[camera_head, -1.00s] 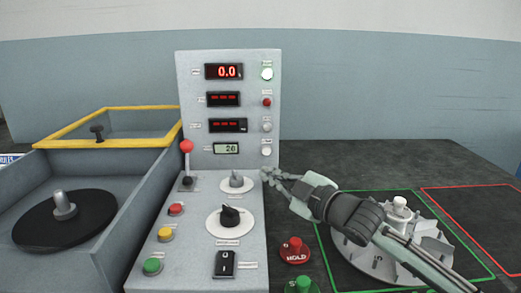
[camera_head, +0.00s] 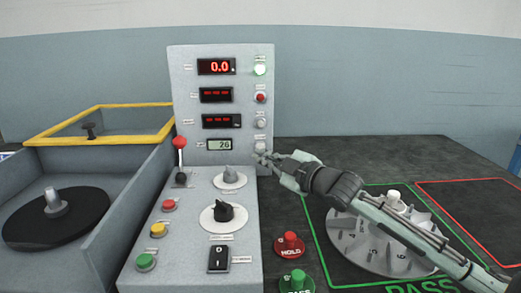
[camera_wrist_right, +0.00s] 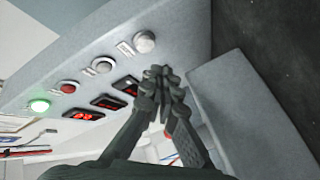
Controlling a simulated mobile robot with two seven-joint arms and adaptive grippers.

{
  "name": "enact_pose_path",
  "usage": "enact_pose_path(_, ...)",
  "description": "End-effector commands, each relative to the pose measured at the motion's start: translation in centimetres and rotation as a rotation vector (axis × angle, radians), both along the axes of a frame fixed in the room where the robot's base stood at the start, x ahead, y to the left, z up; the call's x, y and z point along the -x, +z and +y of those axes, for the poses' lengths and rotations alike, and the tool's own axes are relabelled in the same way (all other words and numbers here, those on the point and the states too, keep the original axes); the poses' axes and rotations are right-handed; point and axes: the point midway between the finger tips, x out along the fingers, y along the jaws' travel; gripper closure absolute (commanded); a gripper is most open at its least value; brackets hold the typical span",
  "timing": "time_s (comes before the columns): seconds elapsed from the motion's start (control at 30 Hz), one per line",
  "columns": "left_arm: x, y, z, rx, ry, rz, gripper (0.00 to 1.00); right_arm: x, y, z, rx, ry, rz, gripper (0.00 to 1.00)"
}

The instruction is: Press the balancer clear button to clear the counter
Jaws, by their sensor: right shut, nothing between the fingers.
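The grey balancer console (camera_head: 185,100) stands upright with displays and buttons. Its lowest display, a pale LCD counter (camera_head: 219,145), seems to read 26. Beside it is a small whitish button (camera_head: 260,146), perhaps the clear button; its label is too small to read. It also shows in the right wrist view (camera_wrist_right: 144,41). My right gripper (camera_head: 262,158) is shut and empty, its tips just below this button in the head view. In the wrist view the fingertips (camera_wrist_right: 165,75) look close to the button; I cannot tell whether they touch the panel. My left gripper is out of view.
A red-knobbed lever (camera_head: 180,143) and dials stand on the sloped desk. A bladed rotor (camera_head: 365,245) lies under my right arm.

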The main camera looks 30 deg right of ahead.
Motion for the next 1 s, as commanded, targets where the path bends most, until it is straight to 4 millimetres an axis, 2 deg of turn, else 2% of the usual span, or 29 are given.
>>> enact_pose_path(0.27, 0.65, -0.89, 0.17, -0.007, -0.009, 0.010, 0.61, -1.33, 0.12, -0.83, -0.001, 0.000, 0.000, 1.00)
enact_pose_path(1.0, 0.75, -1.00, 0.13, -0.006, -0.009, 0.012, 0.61, -1.35, 0.07, -0.86, -0.001, 0.000, 0.000, 1.00)
